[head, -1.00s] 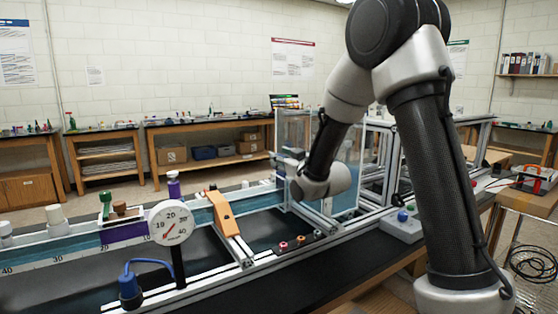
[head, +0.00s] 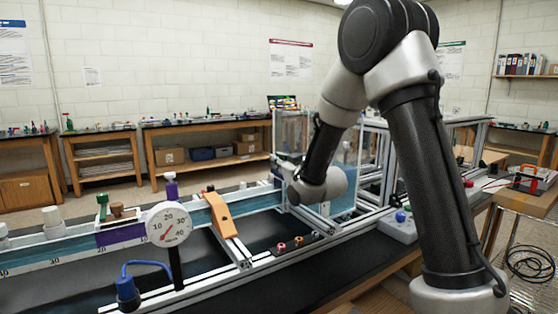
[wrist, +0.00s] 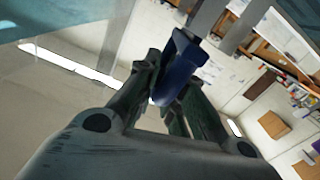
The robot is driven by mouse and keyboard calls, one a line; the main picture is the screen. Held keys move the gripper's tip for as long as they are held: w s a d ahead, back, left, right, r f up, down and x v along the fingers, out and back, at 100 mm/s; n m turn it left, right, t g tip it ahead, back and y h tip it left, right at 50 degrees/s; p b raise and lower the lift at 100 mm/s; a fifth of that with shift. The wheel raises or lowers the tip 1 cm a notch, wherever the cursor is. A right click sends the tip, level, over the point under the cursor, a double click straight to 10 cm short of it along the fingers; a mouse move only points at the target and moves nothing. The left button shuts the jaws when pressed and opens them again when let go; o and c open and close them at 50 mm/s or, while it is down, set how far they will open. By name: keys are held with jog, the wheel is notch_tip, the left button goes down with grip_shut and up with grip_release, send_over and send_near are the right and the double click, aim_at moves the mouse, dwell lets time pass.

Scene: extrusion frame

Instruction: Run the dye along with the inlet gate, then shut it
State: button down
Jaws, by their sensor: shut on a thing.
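The long clear channel holds blue-green water (head: 60,250), with a purple band of dye (head: 122,235) left of the round dial. The clear inlet tank (head: 288,135) is behind my arm's wrist. In the wrist view my gripper (wrist: 168,85) is shut on a dark blue handle (wrist: 182,58), with a finger on each side of it. My gripper's fingers are hidden in the head view. I cannot tell how far the inlet gate is open.
A white dial (head: 168,224) stands before the channel near an orange sloped piece (head: 222,214). Small coloured knobs (head: 290,243) sit on the near rail. Side benches (head: 205,130) line the wall.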

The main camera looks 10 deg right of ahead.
jog(key=shift+s+f, duration=0.1)
jog(key=shift+f, duration=0.5)
jog(key=c, duration=1.5)
grip_release()
jog(key=shift+f, duration=0.1)
jog(key=shift+o, duration=0.2)
jog(key=shift+d, duration=0.1)
jog(key=shift+s+r, duration=0.1)
jog(key=shift+r, duration=0.1)
jog(key=v, duration=0.7)
jog(key=shift+s, duration=0.15)
